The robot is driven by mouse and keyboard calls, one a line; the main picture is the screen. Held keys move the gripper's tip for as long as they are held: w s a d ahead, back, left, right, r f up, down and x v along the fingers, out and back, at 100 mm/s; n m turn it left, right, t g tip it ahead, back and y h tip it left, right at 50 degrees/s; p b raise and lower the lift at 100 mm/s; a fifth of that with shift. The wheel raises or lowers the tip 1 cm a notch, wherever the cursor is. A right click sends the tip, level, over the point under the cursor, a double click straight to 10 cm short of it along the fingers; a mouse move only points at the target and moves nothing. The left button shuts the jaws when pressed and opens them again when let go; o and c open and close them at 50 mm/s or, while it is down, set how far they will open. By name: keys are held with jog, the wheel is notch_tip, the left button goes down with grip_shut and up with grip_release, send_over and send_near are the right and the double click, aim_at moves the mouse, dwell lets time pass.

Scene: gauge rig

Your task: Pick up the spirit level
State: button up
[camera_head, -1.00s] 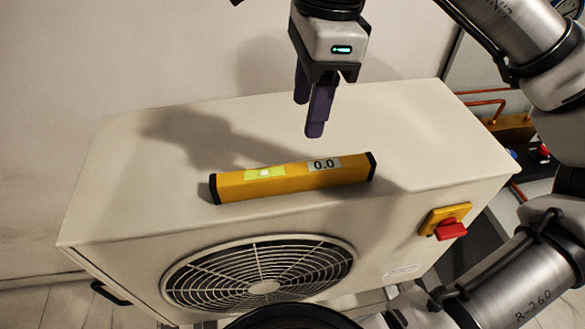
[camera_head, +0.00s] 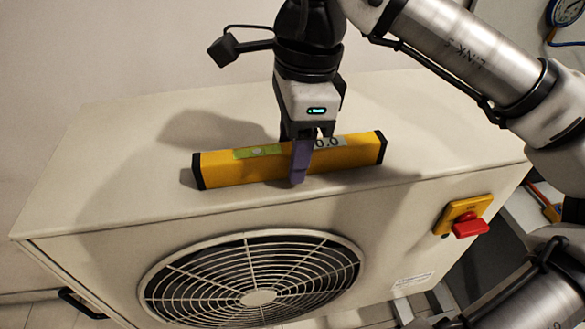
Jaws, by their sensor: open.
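The spirit level (camera_head: 232,168) is a long yellow bar with black end caps, a green vial window and a display reading 0.0. It lies on top of the beige fan unit (camera_head: 110,190), near its front edge. My gripper (camera_head: 300,160) is open and points down at the middle of the level, just left of the display. One purple finger shows in front of the level's near face. The other finger is hidden behind the level or the near finger, and I cannot tell whether either touches it.
The unit's front has a round fan grille (camera_head: 258,290) and a yellow-and-red switch (camera_head: 468,222) at right. A pale wall rises behind. The top is clear on both sides of the level. A gauge (camera_head: 566,12) shows at the upper right.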

jog(key=shift+f, duration=0.45)
jog(key=shift+r, duration=0.1)
jog(key=c, duration=1.1)
grip_shut()
jog(key=shift+r, duration=0.15)
